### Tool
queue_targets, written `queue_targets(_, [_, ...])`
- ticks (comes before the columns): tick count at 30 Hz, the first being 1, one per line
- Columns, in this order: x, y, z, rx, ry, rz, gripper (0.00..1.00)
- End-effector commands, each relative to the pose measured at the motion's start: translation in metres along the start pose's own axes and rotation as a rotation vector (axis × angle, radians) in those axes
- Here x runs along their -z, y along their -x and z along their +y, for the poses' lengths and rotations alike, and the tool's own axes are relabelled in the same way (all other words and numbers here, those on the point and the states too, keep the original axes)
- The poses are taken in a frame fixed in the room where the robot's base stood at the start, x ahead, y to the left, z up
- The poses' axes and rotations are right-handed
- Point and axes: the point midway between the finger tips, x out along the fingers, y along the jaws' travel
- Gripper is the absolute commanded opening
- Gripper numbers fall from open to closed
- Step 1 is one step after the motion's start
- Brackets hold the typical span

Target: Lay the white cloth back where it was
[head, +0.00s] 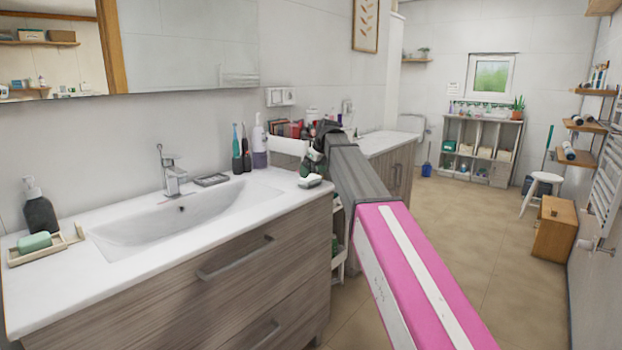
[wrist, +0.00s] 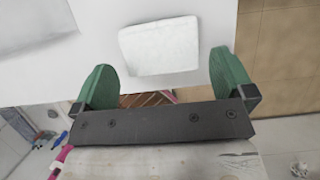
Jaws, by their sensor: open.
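The white cloth (head: 310,181) looks like a small folded pad and lies at the right end of the white sink counter, near its front corner. In the wrist view the cloth (wrist: 160,45) lies flat on the white surface, just beyond my fingertips. My gripper (head: 311,164) is over that corner, right by the cloth. In the wrist view my gripper (wrist: 164,72) has its two green fingers wide apart, with nothing held between them. The cloth lines up with the gap between the fingers. My arm hides part of the cart behind it.
The sink basin (head: 180,218) is left of the cloth. A dark soap dish (head: 211,180), a toothbrush (head: 236,148) and a purple-and-white bottle (head: 259,146) stand near the counter's back. A soap dispenser (head: 38,210) is at far left. Open floor (head: 490,240) lies right.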

Motion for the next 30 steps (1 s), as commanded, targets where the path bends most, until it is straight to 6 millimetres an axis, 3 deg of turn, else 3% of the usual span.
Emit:
queue_targets(6, [0.0,0.044,-0.001,0.002,0.0,-0.002,1.0])
queue_targets(12, [0.0,0.069,-0.001,0.001,-0.001,-0.001,1.0])
queue_targets(30, [0.001,0.077,0.0,0.0,0.0,0.0,1.0])
